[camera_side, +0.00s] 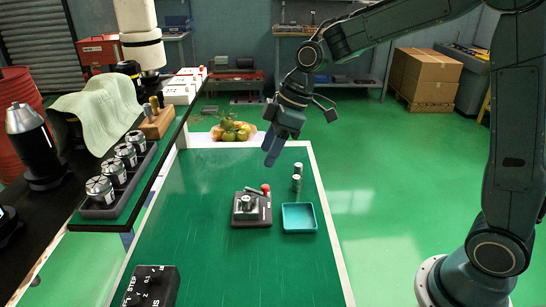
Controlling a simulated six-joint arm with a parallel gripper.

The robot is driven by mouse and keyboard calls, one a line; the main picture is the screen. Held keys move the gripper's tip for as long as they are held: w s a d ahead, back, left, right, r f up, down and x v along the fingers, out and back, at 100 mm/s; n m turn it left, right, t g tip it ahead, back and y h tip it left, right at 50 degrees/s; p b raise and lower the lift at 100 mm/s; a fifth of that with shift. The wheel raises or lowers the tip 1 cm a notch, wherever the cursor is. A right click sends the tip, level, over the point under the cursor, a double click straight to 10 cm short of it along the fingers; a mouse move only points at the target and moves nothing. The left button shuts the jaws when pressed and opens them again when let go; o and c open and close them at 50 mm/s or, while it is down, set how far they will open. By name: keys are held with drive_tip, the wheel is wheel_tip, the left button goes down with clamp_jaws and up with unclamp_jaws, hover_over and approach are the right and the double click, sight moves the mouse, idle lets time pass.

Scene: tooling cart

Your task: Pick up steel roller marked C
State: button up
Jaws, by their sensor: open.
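Two small steel rollers stand close together on the green cart top, a farther one (298,168) and a nearer one (296,184). No letter can be read on either, so I cannot tell which is marked C. My gripper (269,161) hangs above the cart, pointing down, to the left of the rollers and apart from them. It is open, with nothing seen in it. The gap between its fingers is hard to see from this side.
A teal square tray (299,230) lies in front of the rollers. A dark fixture with a metal part (245,215) and a red knob (265,187) sits left of it. Fruit (232,132) lies behind; a black control box (150,287) stands at front left.

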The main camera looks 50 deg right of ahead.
hover_over(247, 198)
drive_tip(key=s+d, duration=0.2)
drive_tip(key=shift+w+f, duration=0.2)
drive_tip(key=shift+f, duration=3.75)
drive_tip(key=shift+a+f, duration=0.1)
drive_tip(key=shift+f, duration=0.05)
drive_tip(key=shift+x, duration=2.45)
clamp_jaws()
